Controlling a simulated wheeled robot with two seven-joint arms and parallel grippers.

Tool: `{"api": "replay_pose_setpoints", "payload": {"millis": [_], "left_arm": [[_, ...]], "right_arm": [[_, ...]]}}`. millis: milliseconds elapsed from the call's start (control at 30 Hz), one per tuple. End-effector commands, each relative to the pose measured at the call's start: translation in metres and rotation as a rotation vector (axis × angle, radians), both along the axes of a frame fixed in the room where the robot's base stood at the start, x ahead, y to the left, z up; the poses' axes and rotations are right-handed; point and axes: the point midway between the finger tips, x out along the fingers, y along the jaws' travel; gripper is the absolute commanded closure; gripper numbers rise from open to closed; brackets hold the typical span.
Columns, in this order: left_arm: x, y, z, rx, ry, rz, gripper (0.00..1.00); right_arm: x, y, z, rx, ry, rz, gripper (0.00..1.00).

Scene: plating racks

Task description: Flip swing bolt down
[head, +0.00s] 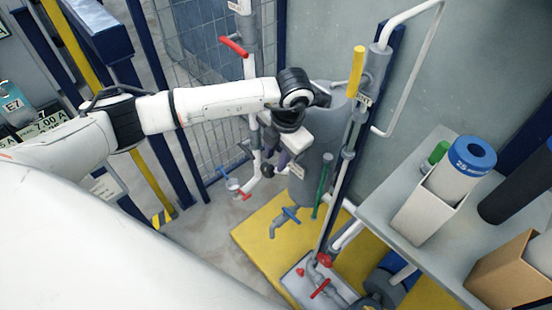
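My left arm reaches in from the left, and its gripper (273,168) points down beside a grey cylindrical vessel (318,150). The fingers are small, dark and partly covered by the wrist, so I cannot tell whether they are open or shut. I cannot clearly make out a swing bolt; the wrist and gripper cover part of the vessel's near side and top. My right gripper is not in view.
A yellow handle (356,72) and a green handle (322,185) stand by the vessel. Pipes with red and blue valve handles run below, over a yellow base (262,232). A grey shelf (395,190) with containers is at right. A mesh fence (205,110) stands behind.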

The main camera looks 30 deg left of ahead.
Motion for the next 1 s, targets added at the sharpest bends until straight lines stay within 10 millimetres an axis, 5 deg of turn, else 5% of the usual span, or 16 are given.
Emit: {"api": "replay_pose_setpoints", "payload": {"millis": [467,667,1000], "left_arm": [[0.001,0.003,-0.019,-0.002,-0.001,-0.002,0.72],[0.001,0.003,-0.019,-0.002,0.000,-0.002,1.00],[0.005,-0.007,-0.027,-0.015,-0.034,-0.023,1.00]], "right_arm": [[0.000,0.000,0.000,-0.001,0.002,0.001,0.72],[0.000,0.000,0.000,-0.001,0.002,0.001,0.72],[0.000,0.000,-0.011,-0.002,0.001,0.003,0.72]]}}
